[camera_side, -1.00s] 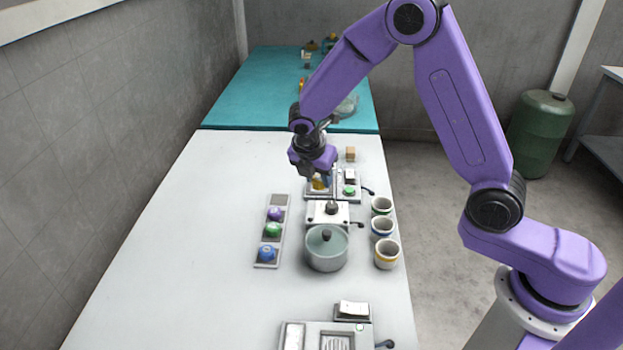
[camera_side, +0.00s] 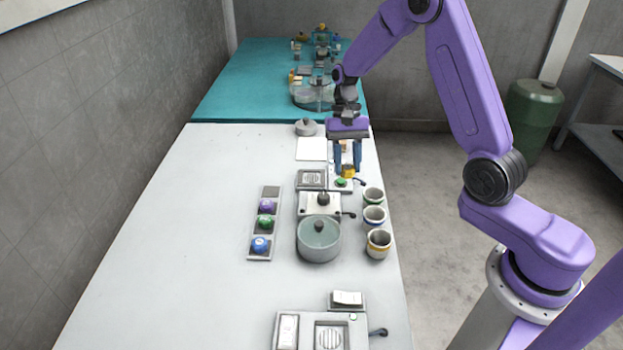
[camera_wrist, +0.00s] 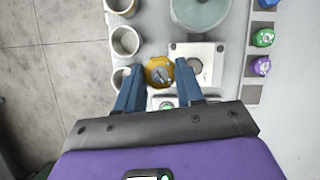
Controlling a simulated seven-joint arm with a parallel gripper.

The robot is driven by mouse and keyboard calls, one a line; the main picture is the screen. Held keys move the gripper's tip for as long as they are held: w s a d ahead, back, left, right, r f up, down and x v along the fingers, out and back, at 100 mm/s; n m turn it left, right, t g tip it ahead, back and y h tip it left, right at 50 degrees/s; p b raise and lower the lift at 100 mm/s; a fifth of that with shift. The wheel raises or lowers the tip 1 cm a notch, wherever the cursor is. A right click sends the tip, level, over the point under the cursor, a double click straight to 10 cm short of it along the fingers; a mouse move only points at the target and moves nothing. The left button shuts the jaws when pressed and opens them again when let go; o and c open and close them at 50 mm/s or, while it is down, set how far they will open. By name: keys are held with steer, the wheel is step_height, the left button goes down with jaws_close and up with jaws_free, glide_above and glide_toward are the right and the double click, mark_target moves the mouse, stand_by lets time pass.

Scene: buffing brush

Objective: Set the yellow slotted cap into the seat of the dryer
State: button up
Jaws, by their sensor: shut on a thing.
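The yellow slotted cap (camera_side: 348,170) is held between the two blue fingers of my gripper (camera_side: 347,168), above the right part of a grey unit with a grille. In the wrist view the cap (camera_wrist: 159,72) shows its face with a dark slot between the fingertips (camera_wrist: 158,82). The grey unit (camera_side: 312,179) has a grille plate at left and a green button (camera_side: 342,183) and a lever at right. Another grille unit (camera_side: 329,336) stands at the near edge. I cannot tell which unit is the dryer; its seat is not clearly visible.
A white box with a dark knob (camera_side: 320,203) and a lidded pot (camera_side: 319,240) stand nearer. Several cups (camera_side: 374,215) line the right edge. A rack (camera_side: 258,247) holds purple, green and blue caps. The table's left side is clear.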

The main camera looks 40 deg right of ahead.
steer(key=m, duration=0.1)
steer(key=m+t+y, duration=0.1)
steer(key=m, duration=0.1)
steer(key=d+m, duration=0.1)
steer(key=m, duration=0.1)
steer(key=shift+w+r+t, duration=0.1)
steer(key=shift+r+t, duration=0.2)
steer(key=shift+r, duration=0.1)
steer(key=m, duration=0.1)
steer(key=m+t, duration=0.1)
steer(key=m, duration=0.1)
steer(key=d+m+t, duration=0.1)
steer(key=m, duration=0.1)
steer(key=shift+w+r+y, duration=0.35)
steer(key=shift+w+y, duration=0.05)
glide_above(310, 180)
steer(key=d, duration=0.1)
steer(key=shift+m, duration=0.3)
steer(key=f, duration=0.9)
steer(key=shift+d+f, duration=0.2)
steer(key=shift+f, duration=0.1)
steer(key=shift+w+f, duration=0.1)
steer(key=shift+f, duration=1.55)
steer(key=shift+f, duration=0.1)
steer(key=o, duration=1)
